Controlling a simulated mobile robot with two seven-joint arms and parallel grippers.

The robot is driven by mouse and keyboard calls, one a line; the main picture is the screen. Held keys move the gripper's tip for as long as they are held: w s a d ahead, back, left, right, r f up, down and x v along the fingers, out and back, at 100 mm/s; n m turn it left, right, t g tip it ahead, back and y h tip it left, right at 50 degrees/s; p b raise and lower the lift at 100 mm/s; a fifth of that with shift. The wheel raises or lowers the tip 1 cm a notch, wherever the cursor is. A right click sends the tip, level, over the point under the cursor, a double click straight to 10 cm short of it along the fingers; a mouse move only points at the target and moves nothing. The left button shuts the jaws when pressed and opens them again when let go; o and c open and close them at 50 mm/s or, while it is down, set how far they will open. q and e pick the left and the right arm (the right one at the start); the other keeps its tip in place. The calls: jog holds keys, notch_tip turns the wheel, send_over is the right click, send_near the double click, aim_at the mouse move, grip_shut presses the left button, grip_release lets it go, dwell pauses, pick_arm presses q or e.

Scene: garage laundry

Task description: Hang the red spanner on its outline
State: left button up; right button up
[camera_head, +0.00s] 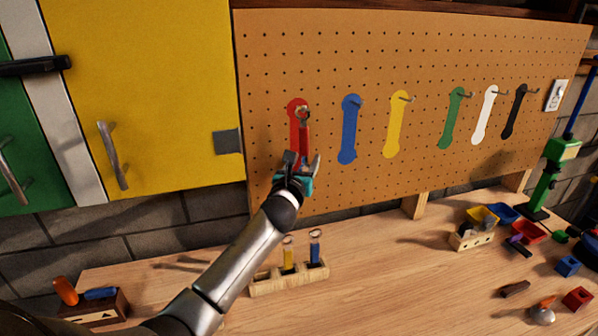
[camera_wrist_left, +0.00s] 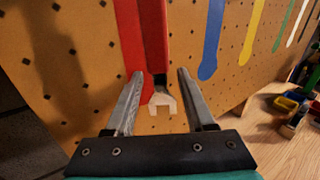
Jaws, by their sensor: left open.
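The red spanner (camera_head: 305,138) hangs upright at the pegboard over the red outline (camera_head: 293,118), its top ring at the hook. It covers part of the outline, which shows to its left. In the left wrist view the spanner's red handle (camera_wrist_left: 154,35) ends in a bare metal open jaw (camera_wrist_left: 162,102), beside the red outline (camera_wrist_left: 131,40). My left gripper (camera_head: 302,164) is open, with one finger on each side of the spanner's lower end and visible gaps to it. My right gripper is not in view.
Blue (camera_head: 349,130), yellow (camera_head: 396,125), green, white and black outlines with hooks continue rightward. A wooden rack (camera_head: 290,283) on the workbench holds yellow and blue spanners. A yellow cabinet (camera_head: 160,90) stands left. Small bins and blocks lie at the right.

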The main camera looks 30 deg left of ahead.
pick_arm(q)
jog(key=v, duration=1.5)
